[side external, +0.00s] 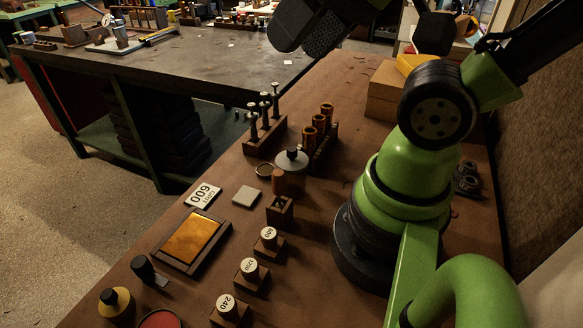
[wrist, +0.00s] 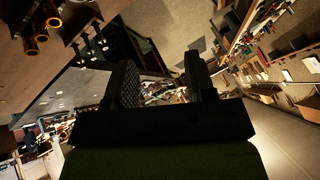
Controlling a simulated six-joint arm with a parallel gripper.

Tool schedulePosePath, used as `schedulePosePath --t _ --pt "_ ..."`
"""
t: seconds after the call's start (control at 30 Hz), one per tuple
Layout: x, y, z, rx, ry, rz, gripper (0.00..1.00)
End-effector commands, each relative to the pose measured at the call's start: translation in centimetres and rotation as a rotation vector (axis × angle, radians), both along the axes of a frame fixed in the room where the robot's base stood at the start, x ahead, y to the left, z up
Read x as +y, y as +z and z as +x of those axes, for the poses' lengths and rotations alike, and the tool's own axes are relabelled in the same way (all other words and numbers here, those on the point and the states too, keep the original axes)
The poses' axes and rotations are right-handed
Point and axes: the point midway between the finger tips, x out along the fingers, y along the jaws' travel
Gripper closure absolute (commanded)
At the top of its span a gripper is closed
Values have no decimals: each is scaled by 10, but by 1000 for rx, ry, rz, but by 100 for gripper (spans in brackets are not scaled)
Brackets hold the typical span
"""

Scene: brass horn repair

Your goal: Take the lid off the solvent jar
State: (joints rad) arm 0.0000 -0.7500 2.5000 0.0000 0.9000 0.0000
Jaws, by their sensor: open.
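A jar with a wide grey lid (side external: 291,160) and a dark knob on top stands upright on the brown bench, left of my arm's base; I take it as the solvent jar. The lid sits on its amber-brown body (side external: 293,182), which is partly hidden by the lid and a small brown cylinder in front. My gripper (side external: 307,34) is high above the bench at the top of the side view, well apart from the jar. Its two dark fingers are open and empty; they also show in the wrist view (wrist: 162,78). I cannot see the jar in the wrist view.
Racks with brass cylinders (side external: 318,125) and upright metal pieces (side external: 264,112) stand close behind the jar.

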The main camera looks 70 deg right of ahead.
Motion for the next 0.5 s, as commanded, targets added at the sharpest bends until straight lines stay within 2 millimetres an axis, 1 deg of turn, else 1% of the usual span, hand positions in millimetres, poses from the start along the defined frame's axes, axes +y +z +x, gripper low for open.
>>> schedulePosePath --t 0.17,0.27,0.37,0.47,0.5 --pt "-1 -1 1 13 -26 13 50" --pt "-5 -6 7 69 -139 70 50" --pt "-13 -16 16 165 -360 169 50" --pt "-24 -29 26 274 -654 287 50" --pt "-28 -35 30 312 -776 330 50"
